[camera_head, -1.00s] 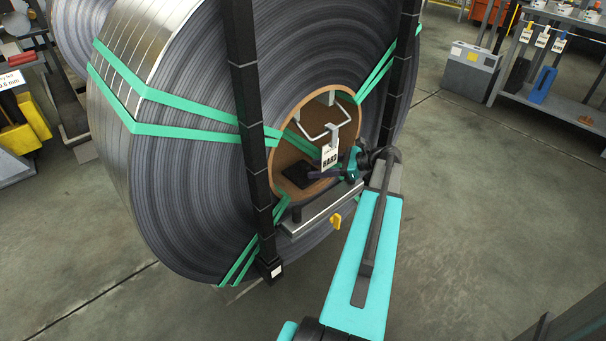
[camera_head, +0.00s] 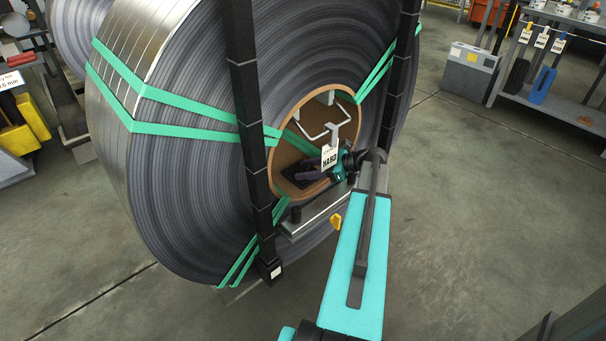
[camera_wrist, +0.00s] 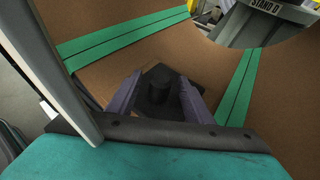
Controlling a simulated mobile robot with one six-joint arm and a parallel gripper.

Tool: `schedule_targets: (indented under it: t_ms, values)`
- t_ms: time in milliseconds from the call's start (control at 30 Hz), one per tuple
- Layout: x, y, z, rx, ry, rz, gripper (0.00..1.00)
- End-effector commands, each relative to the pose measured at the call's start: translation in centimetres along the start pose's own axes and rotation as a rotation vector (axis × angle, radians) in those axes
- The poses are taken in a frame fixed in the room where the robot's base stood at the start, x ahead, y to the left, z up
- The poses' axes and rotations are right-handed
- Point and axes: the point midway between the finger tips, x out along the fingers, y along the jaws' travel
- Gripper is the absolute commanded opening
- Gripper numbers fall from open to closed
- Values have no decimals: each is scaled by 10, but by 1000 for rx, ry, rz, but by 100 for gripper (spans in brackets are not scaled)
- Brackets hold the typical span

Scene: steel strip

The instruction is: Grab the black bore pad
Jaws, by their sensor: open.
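The black bore pad (camera_wrist: 155,72) lies on the brown inner wall of the coil's bore, with a round black knob (camera_wrist: 160,91) standing up from it. In the head view the pad (camera_head: 293,182) shows as a dark patch low in the bore. My gripper (camera_wrist: 162,85) is open; its two purple-grey fingers stand on either side of the knob. I cannot tell whether they touch it. In the head view my gripper (camera_head: 305,175) reaches into the bore from the right, partly behind a white "HARD" tag (camera_head: 329,158).
The large steel strip coil (camera_head: 190,170) is bound with green straps (camera_head: 185,135). Black posts (camera_head: 250,120) stand before it. A white handle (camera_head: 320,132) hangs above my gripper in the bore. A metal ledge (camera_head: 312,218) sits below the opening. A shelf (camera_head: 560,95) stands at right.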

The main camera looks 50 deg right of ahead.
Motion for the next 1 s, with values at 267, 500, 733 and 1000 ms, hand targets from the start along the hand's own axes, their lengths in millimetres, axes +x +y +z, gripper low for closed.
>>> schedule_targets:
  t_ms: [267, 500, 733, 1000]
  values:
    - [0, 0, 0, 0, 0, 0, 4]
    - [0, 0, 0, 0, -1, -1, 0]
    - [-2, 0, 3, 0, -1, 0, 0]
    - [-26, 19, -7, 1, -1, -2, 0]
